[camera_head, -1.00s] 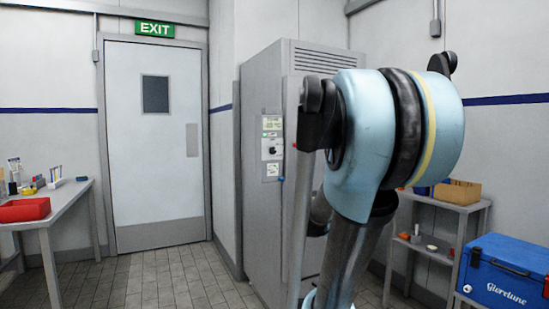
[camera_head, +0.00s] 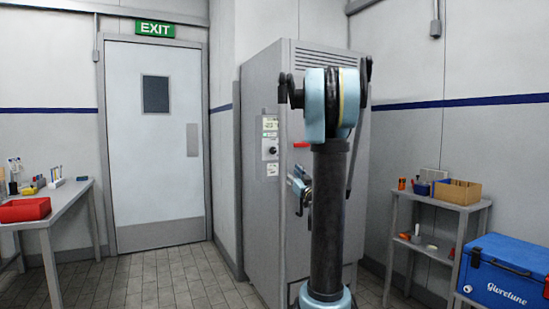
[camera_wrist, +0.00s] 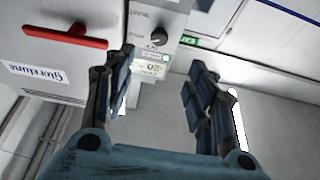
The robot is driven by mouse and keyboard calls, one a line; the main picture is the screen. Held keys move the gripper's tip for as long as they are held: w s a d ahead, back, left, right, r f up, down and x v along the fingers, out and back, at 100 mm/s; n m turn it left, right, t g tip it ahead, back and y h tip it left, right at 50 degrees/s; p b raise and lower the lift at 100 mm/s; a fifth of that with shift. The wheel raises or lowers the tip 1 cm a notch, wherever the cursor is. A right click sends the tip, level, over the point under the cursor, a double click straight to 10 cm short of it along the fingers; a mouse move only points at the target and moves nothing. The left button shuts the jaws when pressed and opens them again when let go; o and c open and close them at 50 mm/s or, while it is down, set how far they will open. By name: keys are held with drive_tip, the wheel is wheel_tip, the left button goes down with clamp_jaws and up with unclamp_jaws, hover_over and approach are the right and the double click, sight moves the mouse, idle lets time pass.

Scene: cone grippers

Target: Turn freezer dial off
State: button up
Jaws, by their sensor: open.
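The freezer (camera_head: 262,215) is the tall grey cabinet in the middle of the head view. Its control panel (camera_head: 270,130) is on the left face, with a small dark dial (camera_head: 272,150) below the labels. In the wrist view the dial (camera_wrist: 158,37) is a black round knob on a pale panel, beyond the fingertips and roughly between them; the picture is turned over. My gripper (camera_head: 298,188) is in front of the freezer, below and right of the dial in the head view. In the wrist view my gripper (camera_wrist: 163,68) has its two fingers wide apart, empty and apart from the dial.
A red handle (camera_wrist: 65,36) sticks out of the freezer beside the panel; it also shows in the head view (camera_head: 301,145). A table with a red tray (camera_head: 25,210) stands at left. A shelf (camera_head: 435,205) and blue cooler (camera_head: 500,275) are at right. Floor left of the freezer is clear.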

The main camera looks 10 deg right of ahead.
sight(274, 152)
drive_tip(key=x, duration=1.7)
drive_tip(key=c, duration=1.1)
